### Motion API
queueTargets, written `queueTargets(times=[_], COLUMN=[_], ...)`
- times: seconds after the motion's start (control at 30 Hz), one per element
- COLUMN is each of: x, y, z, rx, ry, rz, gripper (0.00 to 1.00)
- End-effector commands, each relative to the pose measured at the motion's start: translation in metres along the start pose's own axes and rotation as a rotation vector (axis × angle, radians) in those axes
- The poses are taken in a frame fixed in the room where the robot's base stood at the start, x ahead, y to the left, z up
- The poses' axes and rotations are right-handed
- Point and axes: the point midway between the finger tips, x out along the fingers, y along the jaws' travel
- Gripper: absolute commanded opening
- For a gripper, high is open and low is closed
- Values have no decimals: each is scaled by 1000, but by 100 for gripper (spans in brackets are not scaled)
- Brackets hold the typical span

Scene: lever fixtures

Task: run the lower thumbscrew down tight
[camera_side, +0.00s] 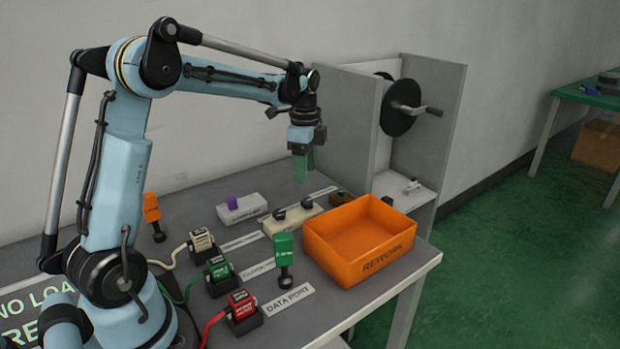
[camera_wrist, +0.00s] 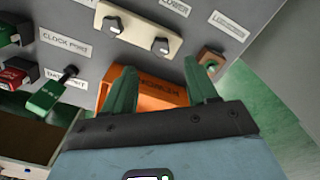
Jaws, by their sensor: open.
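In the side view the left knob (camera_side: 279,214) sits lower in the picture than the right knob (camera_side: 307,201). How tight either is does not show. My gripper (camera_side: 304,170) points down above the table, over the block's area; its green fingers (camera_wrist: 153,72) are open, empty and apart from both knobs.
An orange REWORK bin (camera_side: 361,239) stands right of the beige block. A brown block (camera_side: 341,198) lies behind it. A green-handled part (camera_side: 284,256) stands in front. Several cabled connectors (camera_side: 218,272) line the left. A grey cabinet with a black crank wheel (camera_side: 398,106) rises behind.

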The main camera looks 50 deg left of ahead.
Motion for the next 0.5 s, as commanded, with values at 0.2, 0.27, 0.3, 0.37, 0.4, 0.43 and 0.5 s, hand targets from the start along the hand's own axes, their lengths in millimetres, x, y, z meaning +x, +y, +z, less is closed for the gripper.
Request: queueTargets(times=[0.2,0.27,0.3,0.37,0.4,0.43,0.5], x=[-30,-35,-38,-40,-41,-41,-42], y=[0,0,0,0,0,0,0], z=[0,0,0,0,0,0,0], rx=[0,0,0,0,0,1,0], ry=[0,0,0,0,0,0,0], rz=[0,0,0,0,0,0,0], gripper=[58,58,58,58,58,58,58])
